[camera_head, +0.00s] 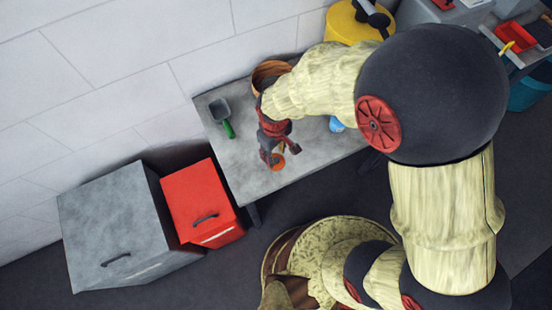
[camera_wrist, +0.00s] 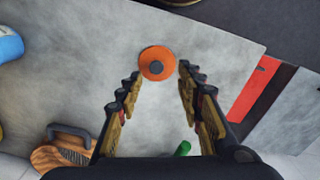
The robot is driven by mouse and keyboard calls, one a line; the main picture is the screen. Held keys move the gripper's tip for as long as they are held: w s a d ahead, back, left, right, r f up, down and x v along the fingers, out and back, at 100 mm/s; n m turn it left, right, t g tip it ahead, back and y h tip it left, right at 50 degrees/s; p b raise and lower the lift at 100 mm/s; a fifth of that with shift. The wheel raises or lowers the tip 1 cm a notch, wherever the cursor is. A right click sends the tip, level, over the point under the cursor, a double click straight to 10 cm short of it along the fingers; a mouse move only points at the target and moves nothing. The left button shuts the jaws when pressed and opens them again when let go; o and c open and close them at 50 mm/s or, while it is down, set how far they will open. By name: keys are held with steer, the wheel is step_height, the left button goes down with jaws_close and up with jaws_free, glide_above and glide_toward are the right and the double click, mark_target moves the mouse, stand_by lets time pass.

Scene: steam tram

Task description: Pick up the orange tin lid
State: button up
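The orange tin lid (camera_wrist: 146,62) is a small round disc with a dark knob in its middle. It lies on the grey table (camera_wrist: 60,90), close to the table's edge. In the head view the lid (camera_head: 278,162) shows partly beside my gripper (camera_head: 271,158). In the wrist view my gripper (camera_wrist: 157,88) is open, with its two fingers spread apart and nothing between them. The lid lies just beyond the fingertips, roughly centred between them. I cannot tell the exact height of the fingertips above the table.
A scoop with a green handle (camera_head: 228,129) lies at the table's left. A brown wooden item (camera_wrist: 50,157) and a blue item (camera_wrist: 8,44) are also on the table. A red box (camera_head: 200,198) and a grey box (camera_head: 112,225) stand left of the table.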

mark_target(276, 160)
steer(key=f, duration=0.1)
steer(key=f+b, duration=0.1)
steer(key=f, duration=0.3)
steer(key=shift+w+d, duration=0.2)
steer(key=shift+w, duration=0.05)
steer(key=shift+c, duration=0.3)
steer(key=shift+r, duration=0.1)
jaws_close()
